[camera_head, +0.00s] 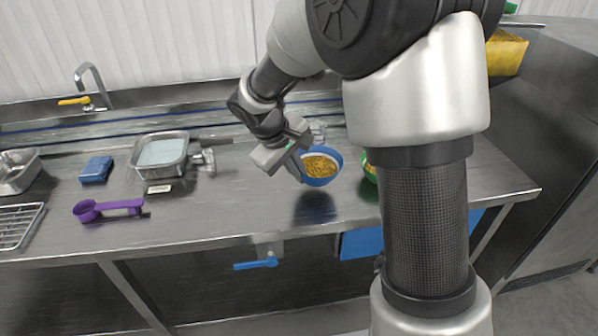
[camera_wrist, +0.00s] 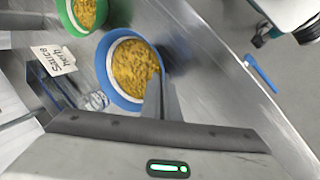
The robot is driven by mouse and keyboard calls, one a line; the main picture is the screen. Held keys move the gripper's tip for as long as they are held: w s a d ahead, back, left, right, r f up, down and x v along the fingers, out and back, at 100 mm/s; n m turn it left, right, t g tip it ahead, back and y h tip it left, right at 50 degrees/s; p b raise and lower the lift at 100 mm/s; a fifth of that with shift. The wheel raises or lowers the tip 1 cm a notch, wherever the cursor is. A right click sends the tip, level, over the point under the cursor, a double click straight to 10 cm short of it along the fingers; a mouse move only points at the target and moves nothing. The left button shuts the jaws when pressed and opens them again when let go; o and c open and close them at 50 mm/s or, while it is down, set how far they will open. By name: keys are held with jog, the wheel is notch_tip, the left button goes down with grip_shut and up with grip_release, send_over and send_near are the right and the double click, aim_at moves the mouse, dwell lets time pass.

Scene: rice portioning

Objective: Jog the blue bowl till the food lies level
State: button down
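The blue bowl (camera_head: 332,161) holds yellow-brown food and is at my gripper (camera_head: 296,171), near the middle of the steel counter. In the wrist view the blue bowl (camera_wrist: 107,76) shows its food spread over most of the inside, with a bare pale strip along the left wall. A gripper finger (camera_wrist: 160,98) overlaps the bowl's lower right rim. The bowl appears held at this rim, and a dark shadow on the counter below suggests it is raised. The second finger is hidden, so the grip itself does not show fully.
A green bowl (camera_wrist: 72,20) with similar food stands beside the blue bowl, mostly behind my arm in the head view. A label card (camera_wrist: 54,60) and a clear container (camera_wrist: 96,101) are close by. A purple scoop (camera_head: 108,208), blue block (camera_head: 96,169) and steel pan (camera_head: 160,152) lie left.

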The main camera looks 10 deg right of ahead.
jog(key=shift+f+b, duration=0.5)
jog(key=shift+f, duration=0.3)
jog(key=shift+f+b, duration=0.65)
jog(key=shift+f, duration=0.05)
jog(key=shift+f, duration=0.1)
jog(key=shift+f+b, duration=0.25)
jog(key=shift+b, duration=0.1)
jog(key=c, duration=1.9)
grip_release()
jog(key=shift+c, duration=0.2)
